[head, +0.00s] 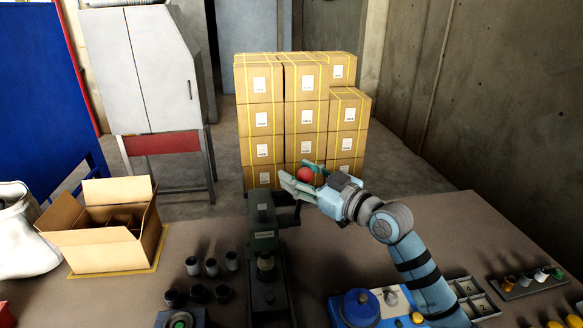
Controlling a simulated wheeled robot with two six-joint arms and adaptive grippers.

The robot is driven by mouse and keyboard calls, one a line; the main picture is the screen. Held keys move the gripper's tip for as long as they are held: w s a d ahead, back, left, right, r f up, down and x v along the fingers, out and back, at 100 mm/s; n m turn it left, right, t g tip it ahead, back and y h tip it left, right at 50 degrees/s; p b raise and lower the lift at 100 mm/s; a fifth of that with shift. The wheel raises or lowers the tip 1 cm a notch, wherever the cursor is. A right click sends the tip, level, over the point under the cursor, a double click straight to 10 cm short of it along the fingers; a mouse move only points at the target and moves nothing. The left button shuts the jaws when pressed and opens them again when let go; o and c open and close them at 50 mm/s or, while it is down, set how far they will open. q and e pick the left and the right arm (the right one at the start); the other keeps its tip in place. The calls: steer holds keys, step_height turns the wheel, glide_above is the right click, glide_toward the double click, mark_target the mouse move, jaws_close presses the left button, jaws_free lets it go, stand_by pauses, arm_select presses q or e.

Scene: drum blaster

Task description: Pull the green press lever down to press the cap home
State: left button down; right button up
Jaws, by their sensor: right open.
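The dark green press (263,225) stands upright on the table, left of my right arm. Its lever (297,212) reaches right from the press head, and a red ball knob (305,174) shows at the gripper. My right gripper (300,183) is open, with its pale teal fingers on either side of the knob. I cannot tell whether the fingers touch it. My left gripper is not in view.
An open cardboard box (105,250) stands at the left. Several dark and grey cups (212,267) stand left of the press. A blue round device (358,306) and a divided tray (470,297) lie at the front right. Stacked cartons (262,118) stand behind the table.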

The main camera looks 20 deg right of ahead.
steer(key=shift+s+r, duration=0.2)
steer(key=shift+s, duration=0.2)
steer(key=shift+s+d+r, duration=0.1)
steer(key=shift+s+d, duration=0.1)
steer(key=shift+c, duration=0.4)
steer(key=shift+s+d, duration=0.1)
steer(key=c, duration=0.3)
jaws_close()
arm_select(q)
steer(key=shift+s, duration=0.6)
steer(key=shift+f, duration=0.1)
